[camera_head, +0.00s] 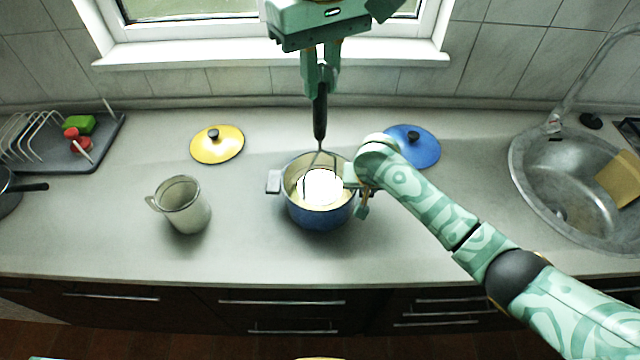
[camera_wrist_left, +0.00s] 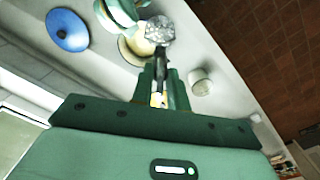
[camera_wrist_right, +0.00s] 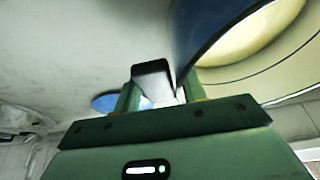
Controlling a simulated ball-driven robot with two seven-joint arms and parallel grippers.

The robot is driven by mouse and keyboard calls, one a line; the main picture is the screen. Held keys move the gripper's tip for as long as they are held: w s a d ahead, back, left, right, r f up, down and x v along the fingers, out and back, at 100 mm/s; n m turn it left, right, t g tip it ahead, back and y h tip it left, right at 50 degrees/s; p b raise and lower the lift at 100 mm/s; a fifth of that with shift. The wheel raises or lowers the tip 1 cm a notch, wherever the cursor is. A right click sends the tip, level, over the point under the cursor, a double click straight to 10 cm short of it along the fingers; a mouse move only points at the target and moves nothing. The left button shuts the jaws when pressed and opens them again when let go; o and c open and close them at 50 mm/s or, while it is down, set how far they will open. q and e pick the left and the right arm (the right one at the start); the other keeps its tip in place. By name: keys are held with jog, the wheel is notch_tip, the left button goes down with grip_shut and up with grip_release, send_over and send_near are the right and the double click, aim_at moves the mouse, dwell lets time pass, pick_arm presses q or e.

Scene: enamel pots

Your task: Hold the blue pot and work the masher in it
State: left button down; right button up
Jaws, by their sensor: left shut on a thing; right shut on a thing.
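The blue pot (camera_head: 318,217) stands upright on the counter, with a cream inside and a bright white mass in it. My right gripper (camera_head: 354,180) is shut on its right handle; in the right wrist view that dark handle (camera_wrist_right: 152,78) sits between the fingers beside the pot wall (camera_wrist_right: 205,28). My left gripper (camera_head: 320,86) is above the pot, shut on the black handle of the masher (camera_head: 320,122). The masher is about upright, its wires reaching down inside the pot. Whether its head touches the white mass is unclear.
A yellow lid (camera_head: 217,144) and a blue lid (camera_head: 413,146) lie at the back. A cream mug (camera_head: 181,205) stands left of the pot. A dish rack (camera_head: 60,150) is far left, a sink (camera_head: 575,185) far right. The counter in front of the pot is clear.

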jog(key=o, duration=1.4)
jog(key=shift+c, duration=0.2)
pick_arm(q)
jog(key=shift+r, duration=0.25)
notch_tip(320, 180, up, 11)
jog(key=p, duration=1)
jog(key=shift+s, duration=0.35)
pick_arm(e)
jog(key=w+v, duration=0.2)
jog(key=v, duration=1.5)
jog(key=shift+r, duration=0.65)
pick_arm(q)
jog(key=shift+f, duration=0.15)
pick_arm(e)
jog(key=shift+s+f, duration=0.1)
jog(key=shift+s, duration=0.05)
